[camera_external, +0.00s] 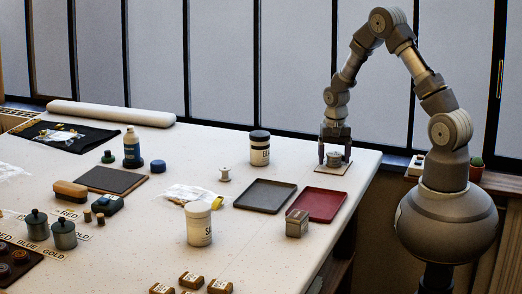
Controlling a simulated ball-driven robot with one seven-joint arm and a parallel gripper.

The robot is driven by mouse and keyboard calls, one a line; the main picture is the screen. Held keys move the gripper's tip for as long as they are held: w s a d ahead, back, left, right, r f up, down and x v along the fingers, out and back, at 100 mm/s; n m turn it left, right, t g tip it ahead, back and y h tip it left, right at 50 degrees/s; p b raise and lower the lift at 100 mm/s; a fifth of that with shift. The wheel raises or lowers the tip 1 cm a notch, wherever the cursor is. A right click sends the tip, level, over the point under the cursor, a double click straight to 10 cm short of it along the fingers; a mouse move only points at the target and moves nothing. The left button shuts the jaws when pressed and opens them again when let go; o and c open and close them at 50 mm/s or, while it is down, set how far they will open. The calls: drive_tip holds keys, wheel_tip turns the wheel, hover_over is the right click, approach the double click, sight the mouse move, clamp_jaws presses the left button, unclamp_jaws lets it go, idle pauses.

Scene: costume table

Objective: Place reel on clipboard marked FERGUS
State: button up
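My gripper (335,158) points down at the table's back right corner, with one finger on each side of a small grey round item (334,160). Its fingers are apart; whether they touch this item is too small to tell. The item is over a pale flat square (316,166) and may be a reel. A small white spool (224,175) stands upright left of my gripper, apart from it. A dark board with a brown edge (112,180) lies at the left and could be a clipboard. I can read no FERGUS mark anywhere.
A grey tray (238,204) and a red tray (340,197) lie in front of my gripper, with a small box (297,224) nearby. A dark-lidded jar (260,153) and a white jar (199,228) stand upright. The table's back middle is mostly clear.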

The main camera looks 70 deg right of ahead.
sight(334, 154)
drive_tip(key=shift+r, duration=0.15)
drive_tip(key=w+a+r+n+t+h+p, duration=0.1)
drive_tip(key=w+a+r+n+t, duration=0.2)
drive_tip(key=r, duration=1)
drive_tip(key=w+a+r+n+t+p, duration=0.15)
drive_tip(key=w+r, duration=0.25)
drive_tip(key=r, duration=0.9)
drive_tip(key=w+a+r+n+t+h+p, duration=0.1)
drive_tip(key=w+a+r+n+t, duration=0.2)
drive_tip(key=r, duration=1.1)
drive_tip(key=s+a+r+n+t, duration=0.1)
drive_tip(key=s+a+r+t, duration=0.1)
drive_tip(key=r, duration=0.8)
drive_tip(key=s+a+r+n+t+y, duration=0.1)
drive_tip(key=s+a+r+n+t, duration=0.1)
drive_tip(key=a+r, duration=0.4)
drive_tip(key=s+a+r+n+t+y, duration=0.1)
drive_tip(key=s+a+r+t, duration=0.3)
drive_tip(key=r, duration=1.1)
drive_tip(key=shift+s+n, duration=0.55)
drive_tip(key=shift+s, duration=0.05)
